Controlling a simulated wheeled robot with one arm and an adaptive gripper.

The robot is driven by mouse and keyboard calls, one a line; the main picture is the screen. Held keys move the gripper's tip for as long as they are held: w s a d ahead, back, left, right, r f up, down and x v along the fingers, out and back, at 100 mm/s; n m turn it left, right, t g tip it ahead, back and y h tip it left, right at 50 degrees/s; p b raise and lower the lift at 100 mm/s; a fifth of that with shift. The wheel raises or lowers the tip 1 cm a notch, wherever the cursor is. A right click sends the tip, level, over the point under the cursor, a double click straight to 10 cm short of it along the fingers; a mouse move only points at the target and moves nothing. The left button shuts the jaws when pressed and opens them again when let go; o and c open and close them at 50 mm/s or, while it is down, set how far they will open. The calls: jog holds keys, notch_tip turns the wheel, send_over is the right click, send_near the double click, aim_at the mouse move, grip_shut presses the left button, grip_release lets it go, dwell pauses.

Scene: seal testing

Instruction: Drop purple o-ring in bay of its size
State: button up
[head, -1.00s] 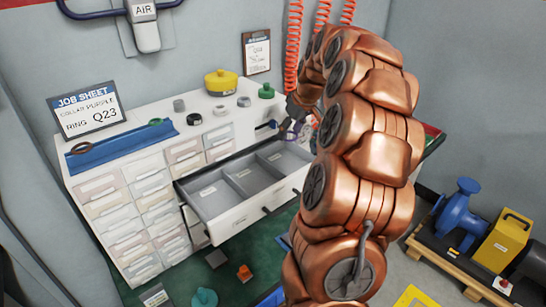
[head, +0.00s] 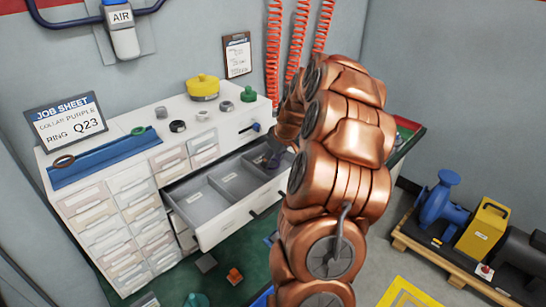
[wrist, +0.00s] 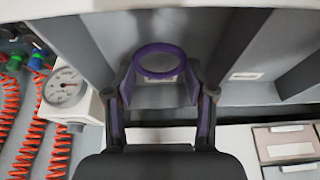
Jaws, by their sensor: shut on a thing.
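The purple o-ring (wrist: 158,47) is pinched between the fingertips of my gripper (wrist: 160,80) in the wrist view, lying nearly flat to the camera. My gripper (head: 273,160) is over the right compartment of the open grey drawer (head: 232,227) in the head view. The drawer has three bays: left (head: 203,207), middle (head: 236,184) and right (head: 257,160), each with a small label too small to read. In the wrist view a label shows behind the ring, partly hidden. The job sheet (head: 68,118) reads "COLLAR PURPLE RING Q23".
A white cabinet (head: 120,215) with several shut drawers stands around the open one. A gauge (wrist: 66,86) and red coiled hoses (wrist: 28,130) are at left in the wrist view.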

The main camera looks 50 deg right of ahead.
jog(key=shift+f+b, duration=0.55)
jog(key=shift+b, duration=0.05)
jog(key=o, duration=0.8)
jog(key=shift+r, duration=0.15)
